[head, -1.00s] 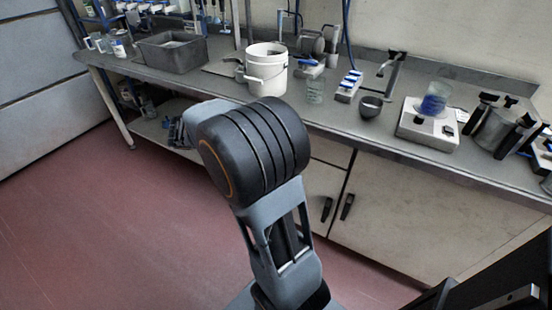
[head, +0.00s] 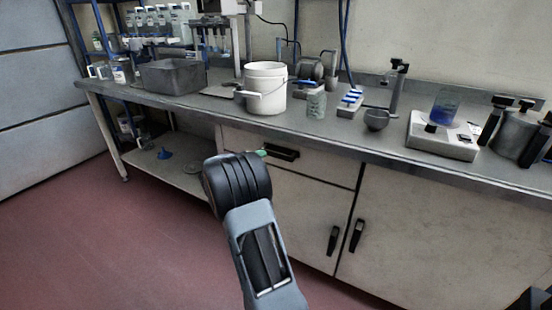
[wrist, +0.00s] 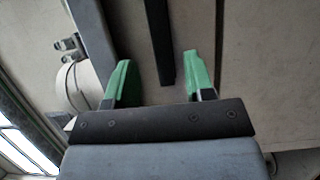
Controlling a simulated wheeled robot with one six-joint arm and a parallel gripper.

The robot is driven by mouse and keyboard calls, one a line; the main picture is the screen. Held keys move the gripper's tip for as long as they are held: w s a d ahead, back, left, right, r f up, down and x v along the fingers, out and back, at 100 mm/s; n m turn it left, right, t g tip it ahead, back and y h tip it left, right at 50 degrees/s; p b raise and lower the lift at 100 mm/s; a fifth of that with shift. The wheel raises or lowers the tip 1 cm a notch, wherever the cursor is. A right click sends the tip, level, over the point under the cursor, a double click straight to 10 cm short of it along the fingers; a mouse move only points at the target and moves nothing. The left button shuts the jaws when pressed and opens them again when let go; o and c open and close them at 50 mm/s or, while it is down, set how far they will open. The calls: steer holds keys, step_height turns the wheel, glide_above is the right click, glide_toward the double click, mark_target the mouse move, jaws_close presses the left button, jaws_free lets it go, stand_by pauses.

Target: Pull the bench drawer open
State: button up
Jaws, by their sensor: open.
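The bench drawer (head: 322,172) is a pale front under the worktop and looks shut, flush with the cabinet. Its dark bar handle (head: 281,152) is near the drawer's upper middle. In the wrist view the handle (wrist: 158,38) shows as a dark bar lying between the two green fingers. My gripper (wrist: 158,60) is open, a finger on either side of the handle with gaps showing. I cannot tell how deep the fingers reach. In the head view only a green fingertip of my gripper (head: 262,153) shows by the handle's left end; my wrist hides the rest.
The bench worktop (head: 340,128) overhangs above the drawer and carries a white bucket (head: 266,88), a grey bin (head: 172,77) and a hotplate with a beaker (head: 443,135). Cabinet doors (head: 420,230) with dark handles are below. The red floor (head: 100,240) at left is clear.

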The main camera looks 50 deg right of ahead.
mark_target(275, 155)
steer(key=shift+s+d+b, duration=0.15)
steer(key=shift+s+d, duration=0.05)
steer(key=shift+d, duration=0.95)
steer(key=shift+s+d+b, duration=0.15)
steer(key=shift+d, duration=0.95)
steer(key=shift+s+d+b, duration=0.15)
steer(key=shift+s+d, duration=0.05)
steer(key=shift+d, duration=0.95)
steer(key=shift+c, duration=0.2)
jaws_close()
